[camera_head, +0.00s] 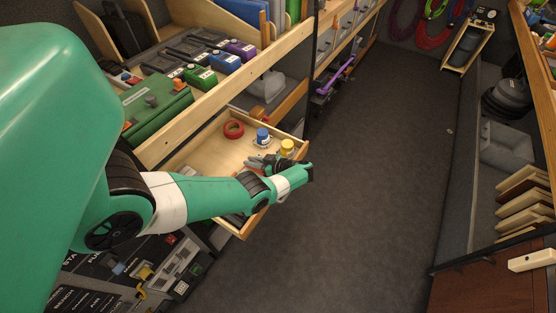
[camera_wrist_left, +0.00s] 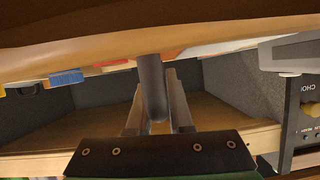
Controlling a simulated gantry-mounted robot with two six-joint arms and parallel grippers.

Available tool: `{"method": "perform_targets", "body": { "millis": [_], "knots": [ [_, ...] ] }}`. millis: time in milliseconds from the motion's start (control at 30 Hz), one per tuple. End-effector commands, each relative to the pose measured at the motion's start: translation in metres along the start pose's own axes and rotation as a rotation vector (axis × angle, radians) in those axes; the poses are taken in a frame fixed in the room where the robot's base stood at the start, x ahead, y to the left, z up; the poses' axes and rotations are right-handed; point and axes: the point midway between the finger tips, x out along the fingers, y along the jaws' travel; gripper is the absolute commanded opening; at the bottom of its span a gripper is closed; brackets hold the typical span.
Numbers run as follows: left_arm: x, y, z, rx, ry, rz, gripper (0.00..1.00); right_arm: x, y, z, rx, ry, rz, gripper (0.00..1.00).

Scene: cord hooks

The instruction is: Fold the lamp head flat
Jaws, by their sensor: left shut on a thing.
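My left gripper (camera_head: 256,161) reaches over the open wooden drawer (camera_head: 205,150) in the head view, pointing back toward the shelves. In the left wrist view, its two fingers (camera_wrist_left: 158,108) are closed around a dark grey rod (camera_wrist_left: 151,84). The rod hangs down from a broad brown surface (camera_wrist_left: 150,30) along the top of that view. I cannot tell whether the rod is part of the lamp, and no lamp head can be made out clearly. My right gripper is not in view.
The drawer holds a red ring (camera_head: 233,130), a blue-topped item (camera_head: 263,136) and a yellow item (camera_head: 287,147). A green case (camera_head: 155,103) stands on the shelf behind. A labelled panel (camera_wrist_left: 309,105) is at the right of the wrist view. The floor (camera_head: 370,180) to the right is clear.

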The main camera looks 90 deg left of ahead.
Motion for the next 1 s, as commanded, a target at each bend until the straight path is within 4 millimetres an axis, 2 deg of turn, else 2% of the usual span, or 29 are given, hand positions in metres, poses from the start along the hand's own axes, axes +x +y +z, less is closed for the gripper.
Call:
{"method": "perform_targets", "body": {
  "millis": [167, 200, 300, 333, 667, 767, 1000],
  "knots": [
    [0.001, 0.000, 0.002, 0.004, -0.004, 0.002, 0.00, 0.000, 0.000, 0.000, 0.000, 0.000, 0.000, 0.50],
    [0.001, 0.000, 0.003, 0.004, -0.005, 0.002, 0.26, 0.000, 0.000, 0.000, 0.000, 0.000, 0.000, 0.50],
    [0.001, 0.000, 0.002, 0.003, -0.004, 0.002, 0.44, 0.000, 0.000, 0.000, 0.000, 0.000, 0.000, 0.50],
    [0.001, 0.000, 0.002, 0.003, -0.004, 0.002, 0.47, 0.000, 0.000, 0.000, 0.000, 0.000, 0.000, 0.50],
    [-0.004, 0.001, 0.001, 0.001, -0.003, 0.004, 0.47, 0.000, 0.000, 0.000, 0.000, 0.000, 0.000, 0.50],
    [-0.016, 0.002, 0.001, 0.000, -0.003, 0.007, 0.47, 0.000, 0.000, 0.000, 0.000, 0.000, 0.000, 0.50],
    [-0.072, 0.002, 0.003, 0.000, -0.003, 0.009, 0.47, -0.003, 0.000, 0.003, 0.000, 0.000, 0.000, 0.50]
  ]
}}
